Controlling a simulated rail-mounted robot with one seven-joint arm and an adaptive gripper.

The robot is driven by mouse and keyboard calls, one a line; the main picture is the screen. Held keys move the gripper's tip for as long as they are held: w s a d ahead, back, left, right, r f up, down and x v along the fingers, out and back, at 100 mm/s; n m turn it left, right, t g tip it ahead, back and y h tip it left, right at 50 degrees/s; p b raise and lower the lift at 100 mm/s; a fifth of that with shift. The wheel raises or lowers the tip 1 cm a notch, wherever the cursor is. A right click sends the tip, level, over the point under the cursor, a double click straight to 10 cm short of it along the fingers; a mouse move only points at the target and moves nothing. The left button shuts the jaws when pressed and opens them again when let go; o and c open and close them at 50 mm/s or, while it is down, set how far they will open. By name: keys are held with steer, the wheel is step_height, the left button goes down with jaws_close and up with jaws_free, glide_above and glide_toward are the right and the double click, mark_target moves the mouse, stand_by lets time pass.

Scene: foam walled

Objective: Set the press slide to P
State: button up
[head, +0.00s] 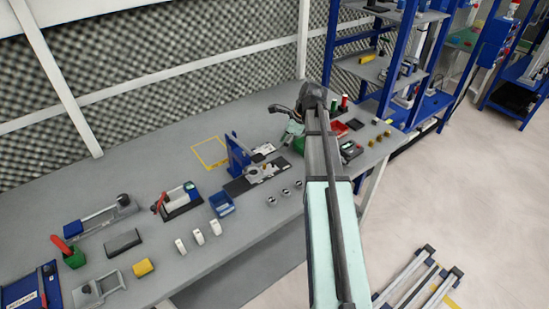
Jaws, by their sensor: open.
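A small blue press (237,155) stands upright on a dark base plate (240,186) near the middle of the grey bench. Grey metal parts (262,170) sit on the plate to its right. I cannot make out which part is the slide, its position, or any letter P at this size. My gripper (273,108) is small and dark in this view, at the far end of my arm. It is open and appears above the bench, to the upper right of the press and apart from it. My arm covers part of the bench right of the press.
A red-handled fixture (181,200) is further left. Blue shelving (395,60) stands at the back right. Bare bench lies behind the press around a yellow outline (210,152).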

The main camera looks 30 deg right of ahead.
mark_target(273, 161)
steer(key=p+x, duration=0.1)
steer(key=x, duration=0.8)
steer(key=shift+a+f+p, duration=0.1)
steer(key=shift+f+p, duration=0.05)
steer(key=shift+p, duration=0.15)
jaws_close()
